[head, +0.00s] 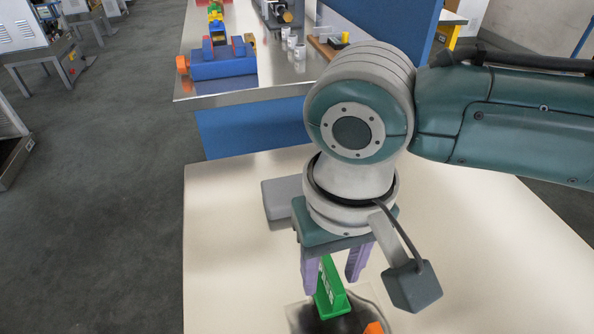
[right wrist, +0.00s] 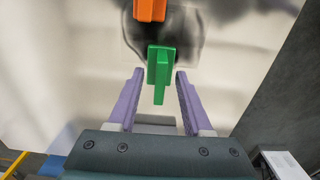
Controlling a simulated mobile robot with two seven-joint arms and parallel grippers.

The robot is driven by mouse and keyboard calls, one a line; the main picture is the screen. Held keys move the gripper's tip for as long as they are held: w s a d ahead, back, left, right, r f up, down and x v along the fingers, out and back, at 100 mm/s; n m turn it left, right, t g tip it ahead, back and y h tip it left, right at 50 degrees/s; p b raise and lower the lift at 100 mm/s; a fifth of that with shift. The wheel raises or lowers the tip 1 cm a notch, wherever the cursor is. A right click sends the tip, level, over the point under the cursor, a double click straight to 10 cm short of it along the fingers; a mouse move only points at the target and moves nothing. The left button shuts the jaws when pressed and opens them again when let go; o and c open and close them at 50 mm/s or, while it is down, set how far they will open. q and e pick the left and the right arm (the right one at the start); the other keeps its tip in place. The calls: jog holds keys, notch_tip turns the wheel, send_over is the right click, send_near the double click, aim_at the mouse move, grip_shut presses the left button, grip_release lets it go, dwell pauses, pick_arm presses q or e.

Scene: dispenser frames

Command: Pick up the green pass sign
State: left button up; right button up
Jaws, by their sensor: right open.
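The green pass sign (head: 329,289) stands upright on the pale table (head: 225,250), near the front. My right gripper (head: 335,285) points down over it, with its two purple fingers open. In the head view the sign shows between and just beyond the fingertips. In the right wrist view the green sign (right wrist: 160,68) lies between the lines of the two open fingers (right wrist: 156,88), with a gap on each side. I cannot tell whether the tips reach down to its sides. My left gripper is not in view.
An orange piece (head: 374,328) is close to the sign, also in the right wrist view (right wrist: 150,9). A grey block (head: 282,197) lies behind the gripper. A blue dispenser toy (head: 222,62) stands on the far counter. The table's left side is clear.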

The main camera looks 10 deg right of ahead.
grip_shut()
jog(key=shift+r, duration=0.1)
dwell(0.7)
